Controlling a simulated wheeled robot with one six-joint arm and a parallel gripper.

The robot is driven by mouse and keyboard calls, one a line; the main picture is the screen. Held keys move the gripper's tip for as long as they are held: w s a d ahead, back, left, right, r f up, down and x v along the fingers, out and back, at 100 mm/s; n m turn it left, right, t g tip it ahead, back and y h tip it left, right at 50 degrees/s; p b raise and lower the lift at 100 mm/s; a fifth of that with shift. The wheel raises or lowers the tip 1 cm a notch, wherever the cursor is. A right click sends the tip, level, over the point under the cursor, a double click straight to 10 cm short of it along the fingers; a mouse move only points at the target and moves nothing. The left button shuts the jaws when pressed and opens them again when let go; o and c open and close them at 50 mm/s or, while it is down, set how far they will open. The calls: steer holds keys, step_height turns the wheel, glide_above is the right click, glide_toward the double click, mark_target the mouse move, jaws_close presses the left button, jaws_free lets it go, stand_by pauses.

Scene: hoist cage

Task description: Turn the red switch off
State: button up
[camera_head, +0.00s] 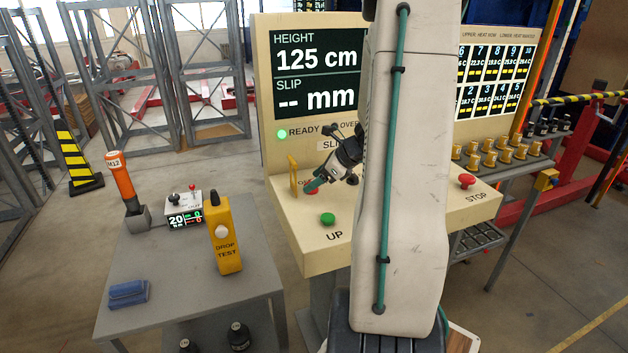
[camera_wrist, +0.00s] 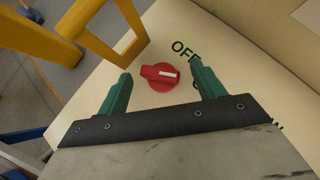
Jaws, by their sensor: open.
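The red switch (camera_wrist: 161,77) is a round rotary knob with a raised grip and a white mark on the cream console top. In the wrist view its white mark points right, a little below the "OFF" lettering; another label beside it is mostly hidden by a finger. My gripper (camera_wrist: 158,88) is open, with one green fingertip on each side of the knob and visible gaps to it. In the head view my gripper (camera_head: 315,186) is over the left part of the console, and the switch (camera_head: 311,191) is partly hidden behind it.
A yellow guard (camera_wrist: 108,32) stands close beside the switch, left of my gripper. A green UP button (camera_head: 327,219) and a red STOP button (camera_head: 467,181) are on the same console (camera_head: 290,228). A grey table (camera_head: 180,285) with a yellow drop-test pendant (camera_head: 223,240) stands at left.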

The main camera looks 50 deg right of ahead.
steer(key=v, duration=0.7)
steer(key=shift+c, duration=0.3)
